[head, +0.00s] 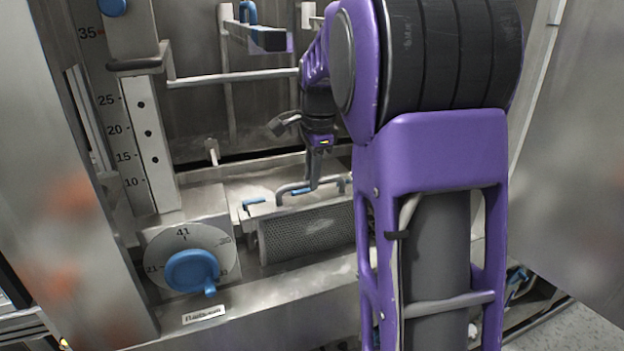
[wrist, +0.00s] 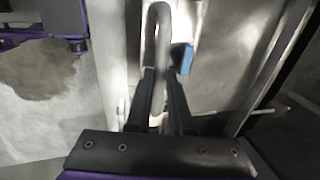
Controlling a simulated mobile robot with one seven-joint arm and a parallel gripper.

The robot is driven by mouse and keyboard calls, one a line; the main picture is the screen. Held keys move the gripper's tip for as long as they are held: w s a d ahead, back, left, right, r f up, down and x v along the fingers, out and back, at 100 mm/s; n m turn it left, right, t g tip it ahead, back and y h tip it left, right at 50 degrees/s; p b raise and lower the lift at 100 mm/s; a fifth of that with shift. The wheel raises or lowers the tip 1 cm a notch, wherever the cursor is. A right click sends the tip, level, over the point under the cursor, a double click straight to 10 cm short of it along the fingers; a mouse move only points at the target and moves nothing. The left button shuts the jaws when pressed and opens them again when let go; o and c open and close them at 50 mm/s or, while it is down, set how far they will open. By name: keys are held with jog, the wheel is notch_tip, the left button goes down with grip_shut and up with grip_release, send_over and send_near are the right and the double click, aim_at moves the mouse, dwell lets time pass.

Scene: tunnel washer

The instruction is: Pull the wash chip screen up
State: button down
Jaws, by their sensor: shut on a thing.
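The wash chip screen (head: 306,232) is a perforated metal basket low in the washer, with a grey bar handle on top and blue clips at its corner. My gripper (head: 315,182) points down onto that handle (head: 290,187). In the wrist view the two dark fingers of my gripper (wrist: 160,105) are closed around the grey handle bar (wrist: 160,30). A blue piece (wrist: 183,58) sits just right of the fingers. The screen's right end is hidden behind my arm.
A blue knob (head: 192,270) on a round dial stands left of the screen. A numbered scale plate (head: 148,135) rises above it. A horizontal rail (head: 235,77) and a blue-ended bar (head: 268,39) cross above and behind the screen. Metal side walls (head: 575,150) stand left and right.

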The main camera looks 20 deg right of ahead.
jog(key=c, duration=1.1)
grip_release()
jog(key=shift+f, duration=0.15)
jog(key=r, duration=0.2)
jog(key=s+r, duration=0.1)
jog(key=r, duration=0.4)
jog(key=shift+s+r, duration=0.25)
jog(key=shift+a+f, duration=0.1)
